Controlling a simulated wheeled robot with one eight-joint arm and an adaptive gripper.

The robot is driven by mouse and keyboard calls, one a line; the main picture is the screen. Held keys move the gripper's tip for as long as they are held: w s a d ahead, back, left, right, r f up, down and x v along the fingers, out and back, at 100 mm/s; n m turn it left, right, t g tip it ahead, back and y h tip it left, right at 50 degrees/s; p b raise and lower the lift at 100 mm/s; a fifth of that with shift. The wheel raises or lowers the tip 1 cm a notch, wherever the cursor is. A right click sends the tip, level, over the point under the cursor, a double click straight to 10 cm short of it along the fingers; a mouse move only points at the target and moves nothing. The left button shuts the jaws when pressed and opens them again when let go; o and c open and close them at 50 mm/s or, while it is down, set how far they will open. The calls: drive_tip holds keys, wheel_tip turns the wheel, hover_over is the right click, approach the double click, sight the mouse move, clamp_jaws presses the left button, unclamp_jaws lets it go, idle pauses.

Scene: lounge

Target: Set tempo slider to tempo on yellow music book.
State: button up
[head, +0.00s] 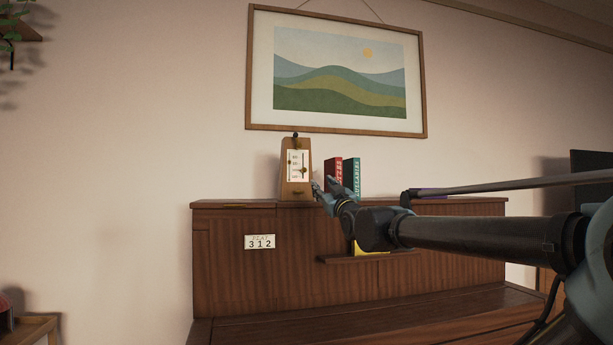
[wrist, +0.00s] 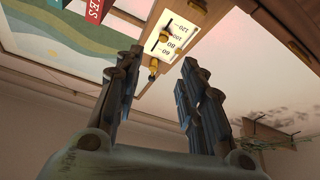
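A wooden metronome (head: 297,190) stands on the piano top. Its white scale plate (head: 292,158) also shows in the wrist view (wrist: 178,44), with numbers including 120, 100, 80 and 60. Dark and brass-coloured parts, including a brass knob (wrist: 153,64), lie on or by the scale; the exact slider setting is too small to read. My gripper (head: 323,184) is just right of the metronome. In the wrist view my gripper (wrist: 161,57) has its fingers apart and empty, below the scale. A yellow book (head: 371,252) sits on the piano's ledge, mostly hidden behind my arm; its tempo cannot be read.
A red book (head: 333,170) and a green book (head: 352,174) stand close right of the metronome. A plaque (head: 260,242) on the piano (head: 230,275) reads "PLAY 312". A framed landscape (head: 340,72) hangs above. The piano top left of the metronome is mostly clear.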

sight(305, 170)
drive_tip(key=x, duration=1.6)
drive_tip(key=shift+w+a, duration=0.15)
drive_tip(key=shift+a, duration=0.3)
clamp_jaws()
